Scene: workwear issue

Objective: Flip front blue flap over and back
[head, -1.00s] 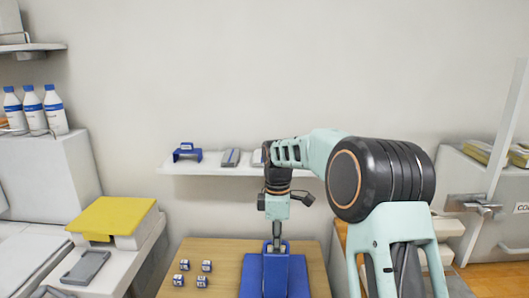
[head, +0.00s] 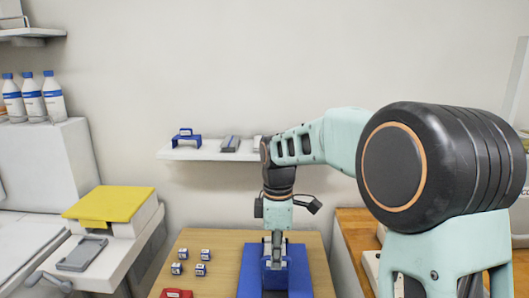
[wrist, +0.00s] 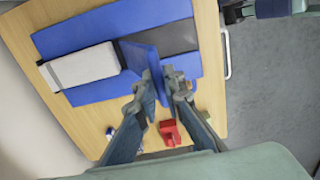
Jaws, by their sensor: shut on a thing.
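A blue cloth or mat (head: 302,262) lies on the wooden table, with a dark grey strip across its middle. In the wrist view the blue mat (wrist: 90,22) shows the dark strip (wrist: 175,35) and a pale grey block (wrist: 80,67) lying on it. A blue flap (wrist: 142,58) stands up from the mat, seen nearly edge-on. My gripper (wrist: 157,84) is shut on the flap's edge. In the head view my gripper (head: 275,255) points down over the mat, and the flap (head: 274,276) shows around its tips. The gripper partly hides the flap and strip.
Several small labelled cubes (head: 203,254) stand left of the mat, with a red object (head: 177,293) near the front edge. A yellow-topped box (head: 110,203) and grey tray (head: 82,254) sit on the left. A shelf (head: 210,153) behind holds a blue bracket (head: 187,140).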

